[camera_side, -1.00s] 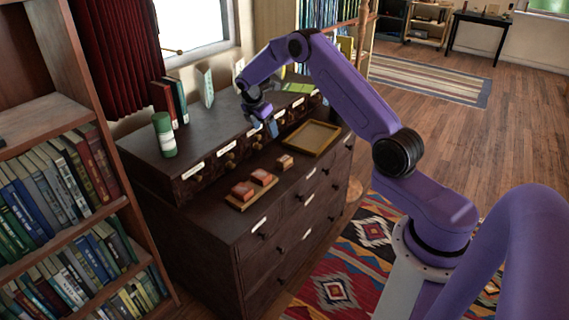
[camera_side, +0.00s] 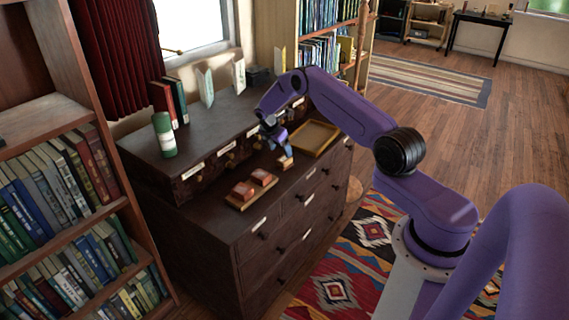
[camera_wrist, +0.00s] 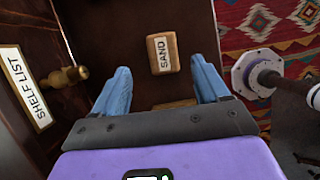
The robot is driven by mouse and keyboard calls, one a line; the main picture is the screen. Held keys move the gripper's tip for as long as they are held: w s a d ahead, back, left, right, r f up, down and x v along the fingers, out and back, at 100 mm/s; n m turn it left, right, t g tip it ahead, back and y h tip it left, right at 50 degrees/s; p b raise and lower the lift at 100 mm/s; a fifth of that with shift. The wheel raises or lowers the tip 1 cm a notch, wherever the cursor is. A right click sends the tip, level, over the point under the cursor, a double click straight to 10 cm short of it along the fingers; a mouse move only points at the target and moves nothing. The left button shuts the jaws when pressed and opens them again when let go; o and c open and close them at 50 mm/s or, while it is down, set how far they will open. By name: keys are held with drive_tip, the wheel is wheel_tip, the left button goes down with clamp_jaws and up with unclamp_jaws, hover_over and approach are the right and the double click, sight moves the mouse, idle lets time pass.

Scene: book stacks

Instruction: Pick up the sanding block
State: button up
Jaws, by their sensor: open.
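The sanding block (camera_wrist: 163,54) is a small tan block with a white label reading SAND. In the wrist view it lies on the dark cabinet top, ahead of my gripper (camera_wrist: 160,82) and between the lines of its two blue fingers. My gripper is open, with nothing between the fingers. In the side view the sanding block (camera_side: 285,162) sits on the cabinet's front ledge, and my gripper (camera_side: 283,150) is just above it. Whether the fingers reach down beside the block cannot be told.
A wooden board (camera_side: 241,203) with two reddish blocks (camera_side: 252,184) lies left of the sanding block. A shallow tray (camera_side: 314,138) lies to its right. The row of small drawers (camera_side: 212,165) with knobs rises behind. A green-and-white bottle (camera_side: 164,136) stands on top.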

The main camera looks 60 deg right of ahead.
sight(285, 158)
drive_tip(key=shift+x, duration=2.75)
drive_tip(key=shift+s+a, duration=0.15)
drive_tip(key=c, duration=1.2)
drive_tip(key=shift+o, duration=0.2)
drive_tip(key=shift+r, duration=0.1)
drive_tip(key=shift+r, duration=0.65)
drive_tip(key=s+a+r, duration=0.6)
drive_tip(key=s+r, duration=0.5)
drive_tip(key=s, duration=0.1)
drive_tip(key=shift+s+a+r, duration=0.2)
drive_tip(key=shift+a+r, duration=0.05)
drive_tip(key=shift+a, duration=0.05)
